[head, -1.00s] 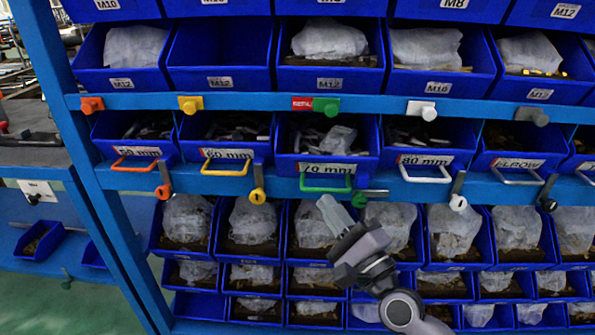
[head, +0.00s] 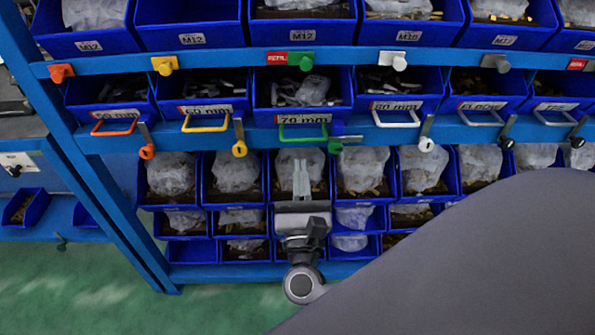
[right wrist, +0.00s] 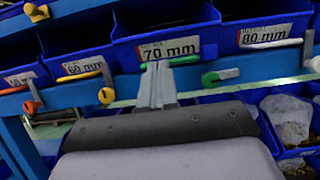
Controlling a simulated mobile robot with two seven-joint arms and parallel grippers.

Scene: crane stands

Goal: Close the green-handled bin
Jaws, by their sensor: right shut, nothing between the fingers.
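The green-handled bin (head: 262,112) is a blue drawer labelled 70 mm in the middle row, holding bagged parts. It juts out a little further than its neighbours. Its green handle (head: 303,132) is on the front, and it also shows in the right wrist view (right wrist: 186,60). A green latch (head: 336,144) beside it lies sideways, while neighbouring latches hang down. My right gripper (head: 301,166) is shut and empty, its fingers pointing up just below the handle. In the right wrist view its tips (right wrist: 157,68) overlap the handle's left part; contact is unclear. My left gripper is out of view.
Neighbouring bins have yellow (head: 206,124) and white (head: 397,119) handles. A green knob (head: 306,61) sits on the blue rail above. Smaller filled bins sit below, behind my gripper. My grey arm fills the lower right of the head view.

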